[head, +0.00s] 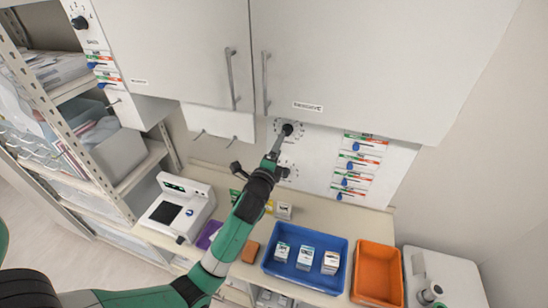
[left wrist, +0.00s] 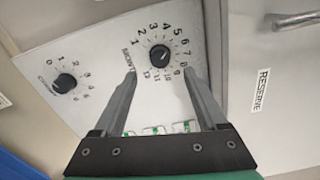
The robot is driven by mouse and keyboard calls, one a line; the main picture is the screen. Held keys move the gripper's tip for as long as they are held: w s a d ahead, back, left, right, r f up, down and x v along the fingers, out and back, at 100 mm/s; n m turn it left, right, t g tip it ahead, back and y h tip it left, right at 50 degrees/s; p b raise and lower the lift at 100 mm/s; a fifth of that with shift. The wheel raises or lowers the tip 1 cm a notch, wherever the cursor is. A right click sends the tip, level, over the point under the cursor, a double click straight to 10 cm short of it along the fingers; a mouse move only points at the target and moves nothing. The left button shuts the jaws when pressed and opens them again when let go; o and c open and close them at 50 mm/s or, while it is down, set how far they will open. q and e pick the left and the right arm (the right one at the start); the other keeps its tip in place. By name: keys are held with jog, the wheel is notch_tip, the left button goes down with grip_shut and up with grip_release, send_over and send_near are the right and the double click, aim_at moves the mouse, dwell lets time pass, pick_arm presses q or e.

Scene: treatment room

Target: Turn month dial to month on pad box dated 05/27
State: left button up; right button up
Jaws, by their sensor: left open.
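The month dial (left wrist: 160,57) is a black round knob on a white panel, ringed by the numbers 1 to 12. In the head view its dark knob (head: 288,129) shows below the wall cabinet. I cannot read where its pointer stands. My left gripper (left wrist: 160,73) is open, its fingertips apart on either side just below the knob in the wrist view; contact cannot be told. In the head view the left gripper (head: 279,146) reaches up to the panel. Small white pad boxes (head: 306,258) stand in a blue tray (head: 272,269); their dates are unreadable.
A second black dial (left wrist: 64,83) with fewer numbers is beside the month dial. Another white box (head: 284,211) stands on the counter. An orange tray (head: 377,275), a white device (head: 172,212) and coloured label strips with blue knobs (head: 352,165) are nearby. The cabinet (head: 350,60) overhangs the panel.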

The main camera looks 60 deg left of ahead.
pick_arm(q)
jog(key=v, duration=0.5)
dwell(0.4)
